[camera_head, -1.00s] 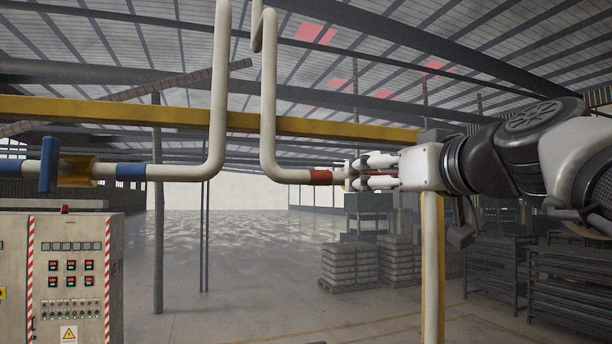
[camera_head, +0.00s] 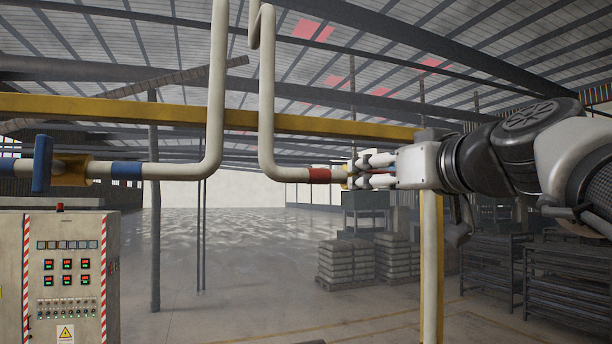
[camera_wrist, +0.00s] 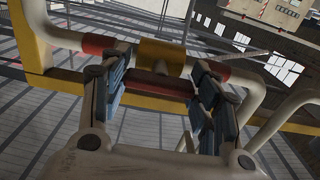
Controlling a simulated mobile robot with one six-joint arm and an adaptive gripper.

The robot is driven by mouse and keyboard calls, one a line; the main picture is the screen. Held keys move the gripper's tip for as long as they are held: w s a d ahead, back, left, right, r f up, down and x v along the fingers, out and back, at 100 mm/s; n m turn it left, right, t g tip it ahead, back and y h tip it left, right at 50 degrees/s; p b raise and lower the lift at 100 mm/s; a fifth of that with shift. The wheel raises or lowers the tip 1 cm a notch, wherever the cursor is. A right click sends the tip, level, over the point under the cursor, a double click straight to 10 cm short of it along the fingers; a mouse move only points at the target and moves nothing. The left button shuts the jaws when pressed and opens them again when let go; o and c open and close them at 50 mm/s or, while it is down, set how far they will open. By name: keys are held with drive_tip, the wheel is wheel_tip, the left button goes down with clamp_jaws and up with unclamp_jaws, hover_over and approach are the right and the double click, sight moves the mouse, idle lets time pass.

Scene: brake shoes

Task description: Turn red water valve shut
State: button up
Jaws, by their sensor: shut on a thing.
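The red water valve sits on the pipe marked with a red band (camera_head: 319,175). In the wrist view its dark red handle (camera_wrist: 160,85) lies crosswise between my fingers, in front of the yellow valve body (camera_wrist: 162,56). My gripper (camera_head: 353,170) reaches in from the right at the red-banded pipe end. In the wrist view my gripper (camera_wrist: 162,78) is shut on the handle, one finger at each end. In the head view my fingers mostly hide the valve. How far the handle is turned cannot be told.
A blue valve handle (camera_head: 42,163) stands upright on the left pipe, near a blue band (camera_head: 126,170). A yellow beam (camera_head: 310,123) runs behind the pipes. A yellow post (camera_head: 431,270) stands below my gripper. A control cabinet (camera_head: 85,260) is at lower left, stacked sacks (camera_head: 348,262) behind.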

drive_tip(key=shift+c, duration=1)
drive_tip(key=m, duration=0.3)
drive_tip(key=shift+m, duration=0.4)
drive_tip(key=m, duration=1)
drive_tip(key=shift+r+p, duration=0.1)
drive_tip(key=shift+p, duration=0.2)
drive_tip(key=shift+m+p, duration=0.55)
drive_tip(key=shift+m, duration=1.55)
drive_tip(key=o, duration=1.1)
